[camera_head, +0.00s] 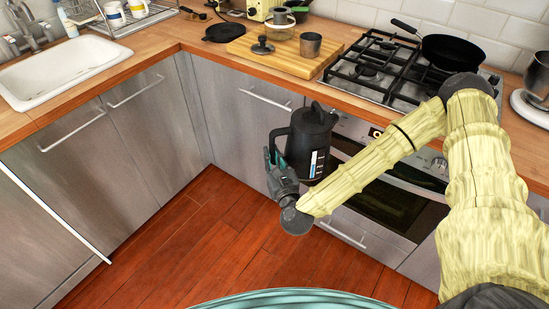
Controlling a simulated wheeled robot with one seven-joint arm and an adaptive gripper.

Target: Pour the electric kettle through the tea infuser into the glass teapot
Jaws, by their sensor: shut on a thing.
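My gripper (273,160) is shut on the black electric kettle (311,135) at its handle side. I hold the kettle roughly upright in front of the oven, out over the floor and apart from the counter. On the wooden board (245,48) at the back, a small clear vessel (281,32) looks like the glass teapot. Something dark and greenish sits at its top; whether this is the tea infuser is too small to tell. A dark lid with a knob (263,47) and a grey metal cup (310,45) stand in front of it on the board.
A black disc (224,33) lies left of the board. A gas hob (376,72) with a black frying pan (454,53) is to the right. A steel vessel (538,76) stands at the far right edge. A sink (62,74) and dish rack (118,22) are left.

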